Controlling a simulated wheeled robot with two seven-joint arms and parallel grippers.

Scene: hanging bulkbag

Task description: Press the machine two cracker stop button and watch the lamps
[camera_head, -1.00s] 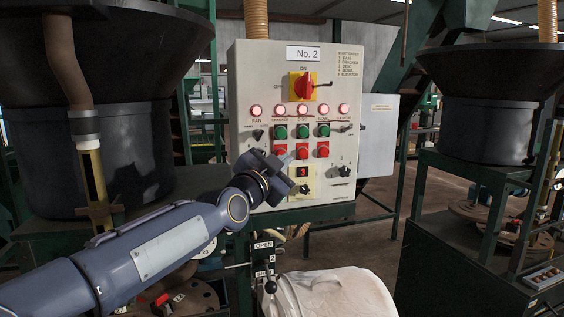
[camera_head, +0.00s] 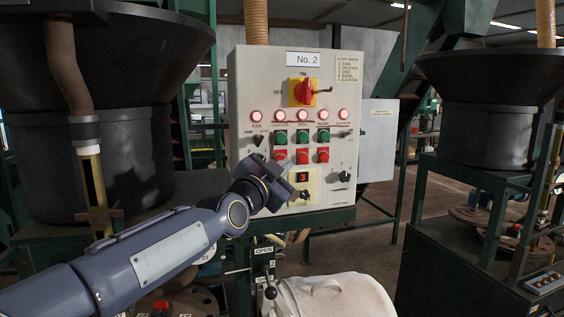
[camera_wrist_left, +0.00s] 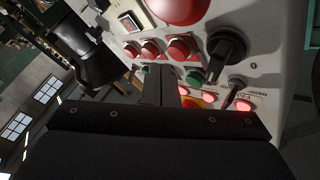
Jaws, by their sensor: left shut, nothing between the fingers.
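The grey control panel (camera_head: 240,90) labelled No. 2 faces me in the head view. The red cracker stop button (camera_head: 280,155) is the leftmost of three red buttons, below a green button (camera_head: 280,138). It also shows in the left wrist view (camera_wrist_left: 182,46). The row of lamps, with the cracker lamp (camera_head: 280,116) second from left, glows red. My left gripper (camera_head: 287,166) is shut and empty, its fingertips just below the cracker stop button. In the left wrist view its fingers (camera_wrist_left: 160,85) point at the panel. Contact cannot be told. My right gripper is not in view.
A red rotary switch (camera_head: 303,92) sits above the lamps. A large red knob (camera_wrist_left: 175,8) shows in the wrist view. Black hoppers (camera_head: 90,130) stand left and right (camera_head: 490,130). A white sack (camera_head: 335,295) is below the panel.

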